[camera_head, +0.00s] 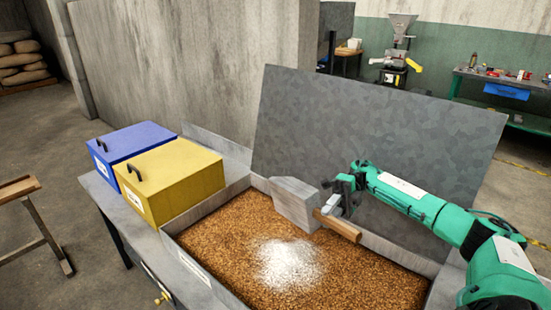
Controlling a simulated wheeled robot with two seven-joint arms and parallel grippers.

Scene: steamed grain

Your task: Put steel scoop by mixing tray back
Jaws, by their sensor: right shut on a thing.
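The steel scoop (295,205) has a grey metal head and a wooden handle (343,229). It is over the far part of the mixing tray (218,200), which holds brown grain with a white powder patch on it. My right gripper (331,208) is shut on the steel scoop near where head and handle meet. I cannot tell whether the scoop touches the grain. My left gripper is not in view.
A blue box (130,142) and a yellow box (170,182) with black handles stand left of the tray. A tall grey panel (340,125) rises behind the tray. A wooden stool (30,200) stands at the far left.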

